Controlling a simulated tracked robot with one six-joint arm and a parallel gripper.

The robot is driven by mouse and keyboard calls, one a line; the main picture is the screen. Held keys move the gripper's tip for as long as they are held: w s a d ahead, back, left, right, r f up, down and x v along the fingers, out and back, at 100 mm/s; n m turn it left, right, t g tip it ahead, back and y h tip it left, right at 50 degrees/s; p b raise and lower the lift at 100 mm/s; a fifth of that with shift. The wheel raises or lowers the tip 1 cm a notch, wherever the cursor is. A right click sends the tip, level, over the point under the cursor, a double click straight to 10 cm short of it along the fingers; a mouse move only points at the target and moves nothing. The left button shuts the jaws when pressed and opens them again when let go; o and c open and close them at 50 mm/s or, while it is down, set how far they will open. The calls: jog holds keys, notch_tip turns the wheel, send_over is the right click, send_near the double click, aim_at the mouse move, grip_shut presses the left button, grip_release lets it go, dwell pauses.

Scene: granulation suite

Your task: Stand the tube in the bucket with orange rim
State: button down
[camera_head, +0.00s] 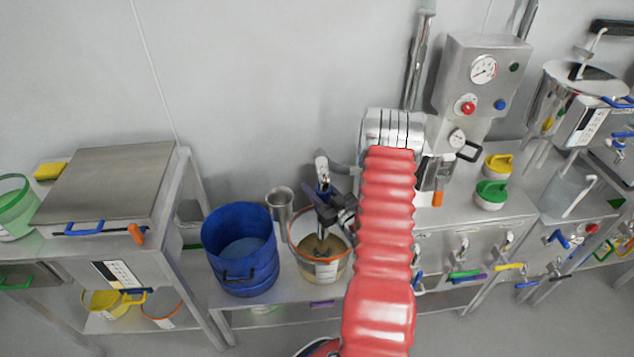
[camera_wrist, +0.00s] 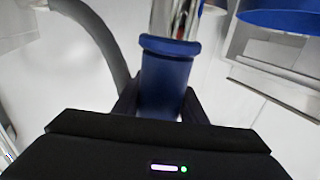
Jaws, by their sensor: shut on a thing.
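The tube (camera_head: 322,170) has a shiny metal upper part and a blue sleeve. My gripper (camera_head: 326,207) is shut around it, and the tube stands about upright. In the wrist view the blue sleeve (camera_wrist: 166,80) sits between the dark fingers of my gripper (camera_wrist: 160,108). The bucket with orange rim (camera_head: 327,273) is pale and see-through, with tan stuff inside. My gripper and the tube are over its opening. The tube's lower end shows inside the rim's outline; I cannot tell whether it touches the contents.
A large blue bucket (camera_head: 228,272) stands close on the left. A metal beaker (camera_head: 280,203) is at the rim's upper left. A steel machine (camera_head: 470,90) stands to the right. My red-sleeved arm hides part of the bench right of the bucket.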

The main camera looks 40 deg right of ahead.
jog(key=shift+f, duration=1)
jog(key=c, duration=1)
grip_release()
jog(key=shift+s, duration=0.1)
jog(key=s, duration=0.4)
jog(key=s+a, duration=0.1)
jog(key=s, duration=0.8)
jog(key=shift+s+a, duration=0.3)
jog(key=shift+a, duration=0.1)
